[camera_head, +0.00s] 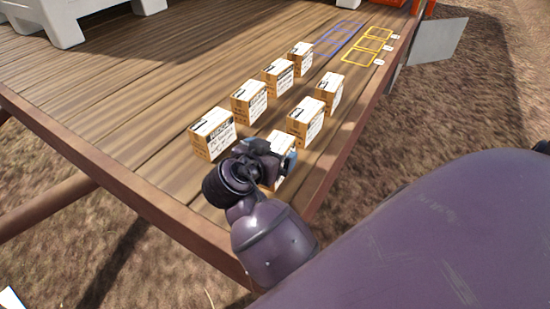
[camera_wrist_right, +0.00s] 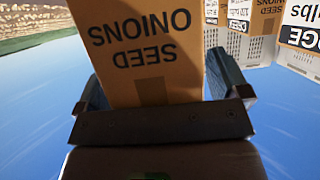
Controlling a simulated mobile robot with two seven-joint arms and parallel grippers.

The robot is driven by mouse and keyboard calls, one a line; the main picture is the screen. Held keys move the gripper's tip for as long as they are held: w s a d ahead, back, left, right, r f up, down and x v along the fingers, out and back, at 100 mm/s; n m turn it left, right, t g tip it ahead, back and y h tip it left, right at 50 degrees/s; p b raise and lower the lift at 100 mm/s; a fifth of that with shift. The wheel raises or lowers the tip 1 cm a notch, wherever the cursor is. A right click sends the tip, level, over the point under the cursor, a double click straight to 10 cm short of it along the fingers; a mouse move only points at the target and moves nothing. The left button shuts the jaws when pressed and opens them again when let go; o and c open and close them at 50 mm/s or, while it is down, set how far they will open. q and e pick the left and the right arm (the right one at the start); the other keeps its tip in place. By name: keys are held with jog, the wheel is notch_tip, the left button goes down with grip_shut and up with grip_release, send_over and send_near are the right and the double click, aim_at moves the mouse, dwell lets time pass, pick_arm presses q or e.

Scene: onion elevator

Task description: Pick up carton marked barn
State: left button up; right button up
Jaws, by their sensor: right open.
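Several small brown cartons with white tops stand in two rows on the wooden deck (camera_head: 165,95). I cannot make out the word "barn" on any of them. My right gripper (camera_head: 272,150) is at the nearest carton of the right row (camera_head: 275,180), which it partly hides. In the right wrist view that carton (camera_wrist_right: 147,50) shows "SEED ONIONS" upside down. It stands between the two spread fingers of my right gripper (camera_wrist_right: 157,88); I cannot tell whether they touch it. My left gripper is not in view.
The nearest left-row carton (camera_head: 212,133) stands close to my right gripper. Another right-row carton (camera_head: 306,121) is just behind it. Blue outlines (camera_head: 340,38) and yellow outlines (camera_head: 368,46) are empty at the far end. A white crate (camera_head: 65,25) is at the upper left.

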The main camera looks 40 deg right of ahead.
jog(key=c, duration=1.3)
jog(key=shift+r, duration=0.15)
